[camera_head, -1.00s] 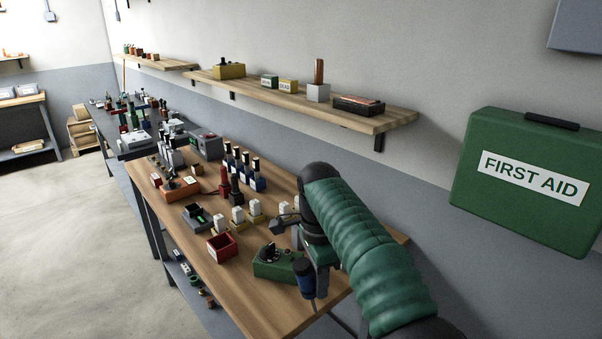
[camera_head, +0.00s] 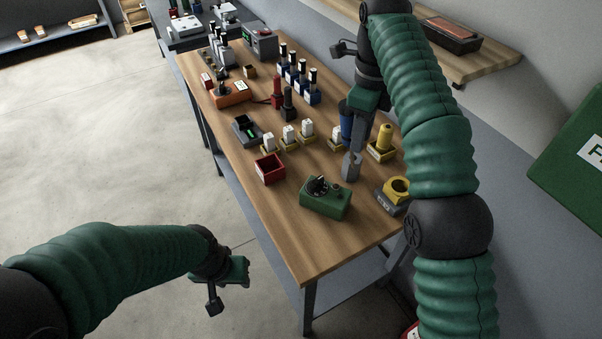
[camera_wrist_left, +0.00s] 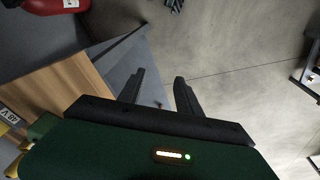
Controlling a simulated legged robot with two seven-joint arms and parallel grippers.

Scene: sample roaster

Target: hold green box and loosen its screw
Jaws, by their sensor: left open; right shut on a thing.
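The green box (camera_head: 325,200) with a black knob on top sits on the near part of the wooden table. I cannot make out its screw. My right gripper (camera_head: 352,155) is above the table, behind and right of the green box and apart from it. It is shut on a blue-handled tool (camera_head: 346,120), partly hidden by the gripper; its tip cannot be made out. My left gripper (camera_head: 228,290) is open and empty over the floor, left of the table's near end. Its two spread fingers also show in the left wrist view (camera_wrist_left: 158,88).
A red open bin (camera_head: 270,169) stands left of the green box. Several white-topped pieces, blue bottles and an orange box (camera_head: 231,93) stand farther back. The table's near corner (camera_head: 310,262) is clear.

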